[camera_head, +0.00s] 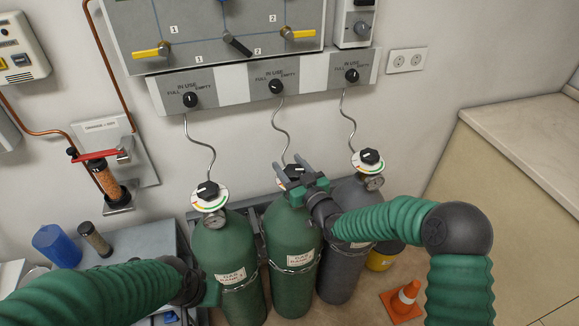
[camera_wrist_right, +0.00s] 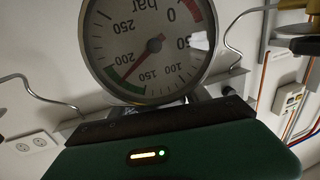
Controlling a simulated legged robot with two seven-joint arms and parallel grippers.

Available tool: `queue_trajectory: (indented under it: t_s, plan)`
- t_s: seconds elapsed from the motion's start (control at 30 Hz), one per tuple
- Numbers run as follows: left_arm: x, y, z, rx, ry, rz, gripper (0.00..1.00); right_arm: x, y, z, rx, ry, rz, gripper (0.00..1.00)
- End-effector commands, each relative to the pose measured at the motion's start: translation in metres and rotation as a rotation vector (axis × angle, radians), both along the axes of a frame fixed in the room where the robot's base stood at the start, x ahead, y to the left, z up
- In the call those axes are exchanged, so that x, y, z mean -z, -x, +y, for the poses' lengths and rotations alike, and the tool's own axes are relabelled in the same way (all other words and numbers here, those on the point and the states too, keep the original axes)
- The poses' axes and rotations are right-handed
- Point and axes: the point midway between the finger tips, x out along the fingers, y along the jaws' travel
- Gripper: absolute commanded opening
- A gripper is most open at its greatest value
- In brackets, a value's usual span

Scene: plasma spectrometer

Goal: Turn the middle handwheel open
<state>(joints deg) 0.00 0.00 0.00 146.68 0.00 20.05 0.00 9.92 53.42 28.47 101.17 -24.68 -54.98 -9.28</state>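The middle handwheel (camera_head: 292,171) is a black knob with a white mark, on top of the middle green gas cylinder (camera_head: 291,245). My right gripper (camera_head: 291,166) is at this handwheel, its two grey fingers spread apart with the knob showing between or just behind them. I cannot tell whether the fingers touch it. The right wrist view shows a round pressure gauge (camera_wrist_right: 148,45) close up, above the gripper's green body; the handwheel is not clear there. My left gripper (camera_head: 208,291) is low, by the left cylinder; its fingers are not clearly visible.
The left handwheel (camera_head: 207,189) and right handwheel (camera_head: 369,157) sit close on either side, on a green cylinder (camera_head: 228,255) and a grey cylinder (camera_head: 348,220). Thin hoses rise to the wall panel (camera_head: 230,85).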

Motion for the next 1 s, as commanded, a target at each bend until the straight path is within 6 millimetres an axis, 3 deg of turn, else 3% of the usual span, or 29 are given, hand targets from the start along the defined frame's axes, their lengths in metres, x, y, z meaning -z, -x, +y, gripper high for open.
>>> queue_trajectory:
  t_s: [0.03, 0.13, 0.53, 0.67, 1.0]
  plan:
    - [0.0, 0.0, 0.0, 0.0, 0.0, 0.0, 0.37, 0.0, 0.0, 0.0, -0.001, 0.0, 0.001, 0.61]
    - [0.0, 0.0, 0.0, 0.0, 0.0, 0.0, 0.37, 0.0, 0.0, 0.0, 0.0, 0.0, 0.001, 0.74]
    - [0.0, 0.0, 0.0, 0.0, 0.0, 0.0, 0.37, 0.0, 0.007, -0.004, 0.001, 0.001, 0.0, 0.75]
    - [0.001, 0.0, 0.0, 0.0, 0.0, 0.0, 0.37, 0.001, 0.03, -0.018, 0.002, 0.002, 0.002, 0.75]
    - [0.004, 0.0, 0.0, 0.0, 0.0, 0.0, 0.37, 0.002, 0.115, -0.067, 0.002, 0.002, 0.003, 0.75]
